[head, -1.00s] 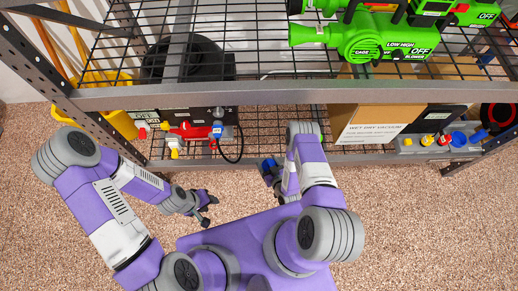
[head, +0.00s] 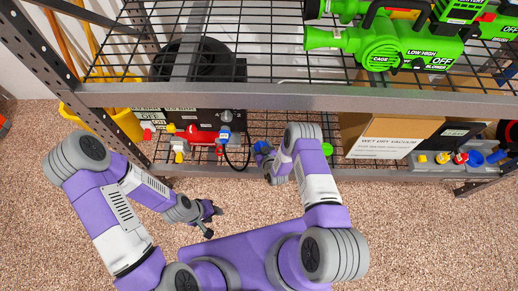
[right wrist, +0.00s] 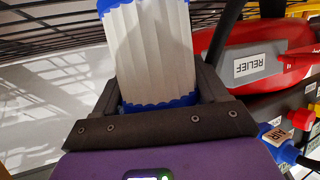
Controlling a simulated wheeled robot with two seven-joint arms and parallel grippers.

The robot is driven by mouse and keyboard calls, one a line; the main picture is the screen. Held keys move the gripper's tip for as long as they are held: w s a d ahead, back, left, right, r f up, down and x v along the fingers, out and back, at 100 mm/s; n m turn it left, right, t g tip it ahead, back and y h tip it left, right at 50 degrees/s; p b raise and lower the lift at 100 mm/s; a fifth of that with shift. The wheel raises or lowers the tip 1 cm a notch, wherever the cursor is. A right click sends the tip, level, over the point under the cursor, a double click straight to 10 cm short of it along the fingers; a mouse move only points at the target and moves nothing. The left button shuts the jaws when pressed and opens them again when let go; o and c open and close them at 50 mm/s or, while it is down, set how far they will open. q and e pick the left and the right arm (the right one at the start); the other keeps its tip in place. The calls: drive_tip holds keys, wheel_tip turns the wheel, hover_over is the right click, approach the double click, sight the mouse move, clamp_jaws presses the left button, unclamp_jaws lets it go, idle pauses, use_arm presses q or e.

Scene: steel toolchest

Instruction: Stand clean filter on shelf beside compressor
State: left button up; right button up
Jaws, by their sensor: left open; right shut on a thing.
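The clean filter (right wrist: 150,45), white and pleated with blue end caps, is in my right gripper (right wrist: 160,85), which is shut on it. In the head view a blue end of the filter (head: 263,148) shows at the right gripper (head: 270,168), at the lower shelf's front edge; the arm hides the rest. The compressor (head: 203,136), with a black panel, red part and coloured fittings, stands on the lower shelf just left of it. Its red part (right wrist: 240,65), labelled RELIEF, is beside the filter in the right wrist view. My left gripper (head: 207,218) is open and empty, in front of the shelf.
The lower wire shelf (head: 285,128) has free room between the compressor and the wet dry vacuum box (head: 385,135). The upper shelf's edge beam (head: 290,101) runs above. A black hose (head: 240,160) loops at the compressor's right. Green blowers (head: 400,45) stand on the upper shelf.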

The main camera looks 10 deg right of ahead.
drive_tip(key=shift+w, duration=0.4)
drive_tip(key=f+b, duration=0.1)
drive_tip(key=f, duration=0.1)
drive_tip(key=f+b, duration=0.1)
drive_tip(key=shift+w+f, duration=0.2)
drive_tip(key=shift+f, duration=0.15)
drive_tip(key=shift+r, duration=0.15)
drive_tip(key=o, duration=0.6)
drive_tip(key=shift+f, duration=0.2)
drive_tip(key=o, duration=0.5)
drive_tip(key=shift+c, duration=0.2)
